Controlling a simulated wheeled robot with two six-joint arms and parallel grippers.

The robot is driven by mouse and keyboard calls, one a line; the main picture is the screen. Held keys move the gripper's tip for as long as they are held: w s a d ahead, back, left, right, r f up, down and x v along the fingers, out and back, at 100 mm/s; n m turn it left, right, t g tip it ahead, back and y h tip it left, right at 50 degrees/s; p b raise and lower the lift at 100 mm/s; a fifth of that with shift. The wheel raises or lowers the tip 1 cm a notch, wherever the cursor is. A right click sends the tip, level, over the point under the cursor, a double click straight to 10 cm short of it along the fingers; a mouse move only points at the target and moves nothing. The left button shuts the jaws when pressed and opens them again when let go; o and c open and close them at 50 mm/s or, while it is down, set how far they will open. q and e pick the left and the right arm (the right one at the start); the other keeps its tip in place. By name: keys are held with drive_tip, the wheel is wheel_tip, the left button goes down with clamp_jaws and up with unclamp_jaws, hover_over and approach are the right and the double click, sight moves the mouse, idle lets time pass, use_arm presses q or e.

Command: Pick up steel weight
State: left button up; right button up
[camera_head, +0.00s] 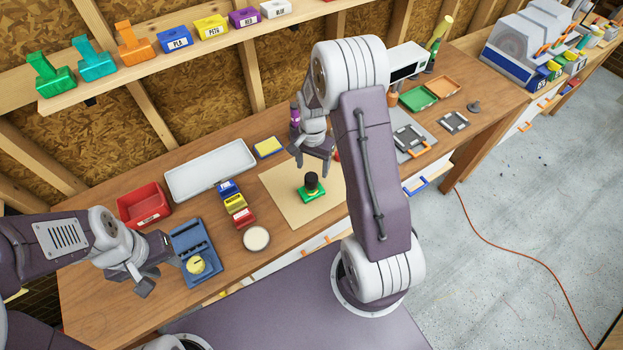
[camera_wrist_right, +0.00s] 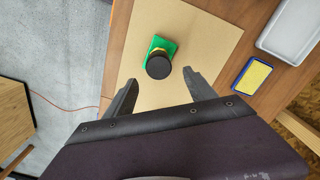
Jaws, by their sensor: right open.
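A dark round cylinder (camera_head: 312,181), which looks like the steel weight, stands upright on a green block (camera_head: 313,194) on the tan mat (camera_head: 285,194). In the right wrist view the dark top of the cylinder (camera_wrist_right: 158,67) lies just beyond the fingertips, with a yellow part and the green block (camera_wrist_right: 163,44) showing behind it. My right gripper (camera_head: 313,162) is open and empty, pointing down above the cylinder; in its wrist view the fingertips (camera_wrist_right: 161,80) are spread to either side. My left gripper (camera_head: 158,268) is apart from it, beside the blue tray, fingers spread and empty.
The blue tray (camera_head: 187,232) holds a yellow round piece (camera_head: 195,264). A red bin (camera_head: 143,204), white tray (camera_head: 210,170), small coloured boxes (camera_head: 236,204), a white round dish (camera_head: 256,239) and a yellow-topped blue box (camera_head: 268,147) are nearby. Bare mat surrounds the green block.

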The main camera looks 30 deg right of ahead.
sight(311, 177)
drive_tip(key=shift+w+a+f, duration=0.1)
drive_tip(key=shift+a+f, duration=0.25)
drive_tip(key=shift+f, duration=0.4)
drive_tip(key=f+p, duration=0.1)
drive_tip(key=f, duration=0.1)
drive_tip(key=s+f+p, duration=0.1)
drive_tip(key=f, duration=0.1)
drive_tip(key=shift+f, duration=0.1)
drive_tip(key=shift+w+f, duration=0.15)
drive_tip(key=shift+f, duration=0.15)
drive_tip(key=c, duration=0.3)
use_arm(q)
wheel_tip(311, 177, up, 2)
drive_tip(key=shift+a+r, duration=0.15)
drive_tip(key=shift+r, duration=0.1)
use_arm(e)
clamp_jaws()
